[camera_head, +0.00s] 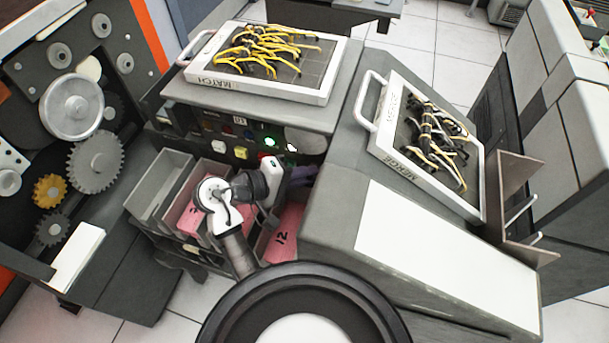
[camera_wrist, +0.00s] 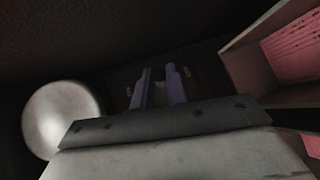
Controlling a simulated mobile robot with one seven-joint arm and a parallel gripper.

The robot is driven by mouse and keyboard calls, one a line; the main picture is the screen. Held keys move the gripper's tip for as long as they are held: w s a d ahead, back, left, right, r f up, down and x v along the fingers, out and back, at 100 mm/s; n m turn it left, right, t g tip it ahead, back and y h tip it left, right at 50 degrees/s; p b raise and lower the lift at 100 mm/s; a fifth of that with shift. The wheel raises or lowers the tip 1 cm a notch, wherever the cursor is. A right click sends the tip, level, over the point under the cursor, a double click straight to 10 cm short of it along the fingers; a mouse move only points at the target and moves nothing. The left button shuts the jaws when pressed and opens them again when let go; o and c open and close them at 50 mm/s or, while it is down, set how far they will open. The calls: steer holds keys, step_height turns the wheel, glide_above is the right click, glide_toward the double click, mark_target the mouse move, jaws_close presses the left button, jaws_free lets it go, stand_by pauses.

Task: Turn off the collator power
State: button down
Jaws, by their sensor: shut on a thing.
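The collator (camera_head: 335,110) is the dark grey machine with a sloped top at the centre of the head view. Its front panel has a lit green lamp (camera_head: 270,142), a red button (camera_head: 264,155), a yellow button (camera_head: 240,152) and a white button (camera_head: 217,147). My gripper (camera_head: 303,174) has purple fingers and reaches into the shaded recess below the panel, right of the lamps. In the wrist view my gripper (camera_wrist: 158,76) is shut on a small grey piece (camera_wrist: 160,93). Shadow hides its shape; I cannot tell whether it is the power switch.
A pale round knob (camera_wrist: 62,118) is left of the fingers in the wrist view. Card bins (camera_head: 160,185) with pink cards (camera_head: 282,232) lie below my arm. Gears (camera_head: 96,162) stand at left.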

step_height(320, 180, down, 2)
steer(key=m+t+h+b, duration=0.2)
steer(key=m+h+b, duration=0.1)
steer(key=b, duration=0.5)
steer(key=shift+f+t, duration=0.15)
steer(key=shift+t, duration=0.25)
steer(key=shift+m+h+b, duration=0.3)
steer(key=c, duration=1.8)
jaws_free()
steer(key=shift+o, duration=0.2)
steer(key=b+v, duration=0.2)
steer(key=v, duration=1.1)
steer(key=shift+s+a, duration=0.25)
steer(key=shift+a, duration=0.05)
